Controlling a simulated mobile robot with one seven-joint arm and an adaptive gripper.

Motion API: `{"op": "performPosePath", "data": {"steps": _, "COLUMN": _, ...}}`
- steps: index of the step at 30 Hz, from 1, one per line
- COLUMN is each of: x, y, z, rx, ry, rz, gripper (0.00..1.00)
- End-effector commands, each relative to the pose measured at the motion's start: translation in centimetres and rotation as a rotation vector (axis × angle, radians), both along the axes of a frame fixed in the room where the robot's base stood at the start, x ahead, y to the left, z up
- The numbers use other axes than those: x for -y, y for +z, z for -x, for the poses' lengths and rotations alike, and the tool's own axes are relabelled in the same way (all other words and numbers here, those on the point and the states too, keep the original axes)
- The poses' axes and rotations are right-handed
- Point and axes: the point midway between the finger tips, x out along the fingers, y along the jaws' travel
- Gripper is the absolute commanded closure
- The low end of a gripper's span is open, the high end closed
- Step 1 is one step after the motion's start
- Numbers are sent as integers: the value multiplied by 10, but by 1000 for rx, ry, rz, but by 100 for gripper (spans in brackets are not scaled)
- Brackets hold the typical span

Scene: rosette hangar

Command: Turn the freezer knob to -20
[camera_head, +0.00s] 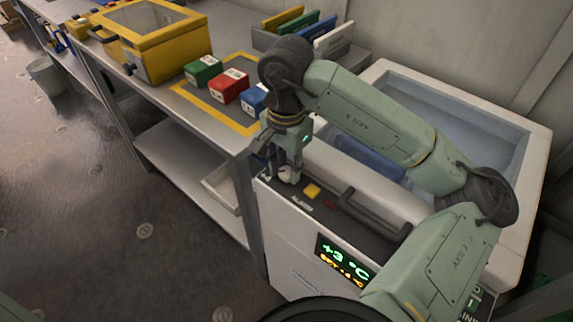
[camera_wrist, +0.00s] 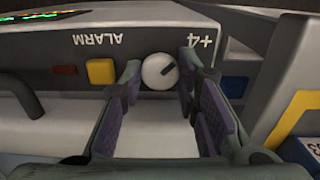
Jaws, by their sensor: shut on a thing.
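The freezer (camera_head: 283,232) is a white chest with a dark top panel. Its round white knob (camera_wrist: 158,71) sits between my two fingers in the wrist view, with its dark pointer line slanting up and right towards the "+4" mark (camera_wrist: 201,41). My gripper (camera_head: 288,170) is shut on the knob from above; in the head view its fingers partly hide the knob. The display (camera_head: 345,260) on the freezer front reads +3 °C in green, with a smaller orange set line below that seems to read +4 °C. No -20 mark is visible.
A yellow button (camera_head: 312,191) and a red indicator lie beside the knob, near a dark handle (camera_head: 374,214). A metal bench (camera_head: 185,118) to the left holds a yellow box (camera_head: 166,62) and green, red and blue blocks. My arm spans the freezer's pale blue interior.

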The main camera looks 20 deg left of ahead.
Motion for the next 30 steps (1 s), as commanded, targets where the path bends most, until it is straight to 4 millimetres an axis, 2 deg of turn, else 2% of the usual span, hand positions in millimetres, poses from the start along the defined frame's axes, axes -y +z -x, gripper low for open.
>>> {"op": "performPosePath", "data": {"steps": 8, "x": 0, "y": -1, "z": 0, "rx": 1, "ry": -22, "rz": 0, "gripper": 99}}
{"op": "performPosePath", "data": {"steps": 14, "x": 0, "y": -4, "z": -1, "rx": 3, "ry": -107, "rz": 1, "gripper": 99}}
{"op": "performPosePath", "data": {"steps": 30, "x": 0, "y": -5, "z": -1, "rx": 5, "ry": -588, "rz": -1, "gripper": 99}}
